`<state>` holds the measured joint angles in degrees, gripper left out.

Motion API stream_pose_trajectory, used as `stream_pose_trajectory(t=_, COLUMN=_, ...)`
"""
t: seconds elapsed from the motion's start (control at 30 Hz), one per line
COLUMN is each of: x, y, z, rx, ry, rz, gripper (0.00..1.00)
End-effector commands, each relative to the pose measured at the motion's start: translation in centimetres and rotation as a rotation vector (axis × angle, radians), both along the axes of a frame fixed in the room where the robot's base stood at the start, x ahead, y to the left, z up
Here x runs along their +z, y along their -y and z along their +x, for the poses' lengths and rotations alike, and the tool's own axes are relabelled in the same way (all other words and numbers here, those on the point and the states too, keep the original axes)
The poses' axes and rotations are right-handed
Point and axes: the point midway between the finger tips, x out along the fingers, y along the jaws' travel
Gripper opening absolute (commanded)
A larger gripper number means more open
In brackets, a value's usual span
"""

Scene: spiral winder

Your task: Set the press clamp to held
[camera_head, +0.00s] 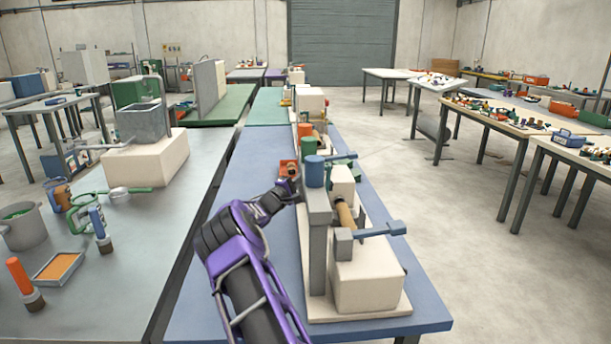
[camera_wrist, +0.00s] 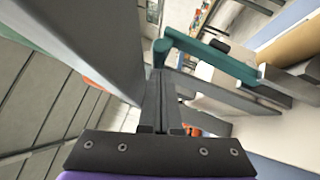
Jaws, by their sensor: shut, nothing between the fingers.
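The spiral winder stands on the blue bench, with a cream body (camera_head: 365,280), a grey upright post (camera_head: 319,235), and a blue cylinder (camera_head: 314,171) at the post's top. A blue lever (camera_head: 372,231) sticks out to the right at its near end. A teal lever (camera_head: 341,158) lies farther back; a teal bent bar also shows in the wrist view (camera_wrist: 208,55). I cannot tell which part is the press clamp. My gripper (camera_head: 293,180) is left of the post, its tip partly hidden. In the wrist view my fingers (camera_wrist: 160,75) are together and empty, close to the teal bar; contact is unclear.
A small orange block (camera_head: 288,168) sits just beyond my gripper. Another machine (camera_head: 310,100) stands behind. A grey bench (camera_head: 130,260) with tools is at left.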

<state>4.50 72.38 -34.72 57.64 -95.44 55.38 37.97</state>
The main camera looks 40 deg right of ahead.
Motion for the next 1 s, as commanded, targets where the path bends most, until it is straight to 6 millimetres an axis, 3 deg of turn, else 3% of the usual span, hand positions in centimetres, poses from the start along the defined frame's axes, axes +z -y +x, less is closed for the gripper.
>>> stream_pose_trajectory(t=0.33, x=0.7, y=1.5, z=-0.9, rx=-0.002, ry=0.072, rz=0.114, gripper=0.00)
stream_pose_trajectory(t=0.67, x=0.7, y=1.4, z=-0.9, rx=-0.001, ry=0.074, rz=0.120, gripper=0.00)
stream_pose_trajectory(t=0.87, x=0.6, y=-0.2, z=-1.2, rx=0.000, ry=0.073, rz=0.119, gripper=0.00)
stream_pose_trajectory(t=1.0, x=0.2, y=-3.1, z=-1.8, rx=0.002, ry=0.072, rz=0.120, gripper=0.00)
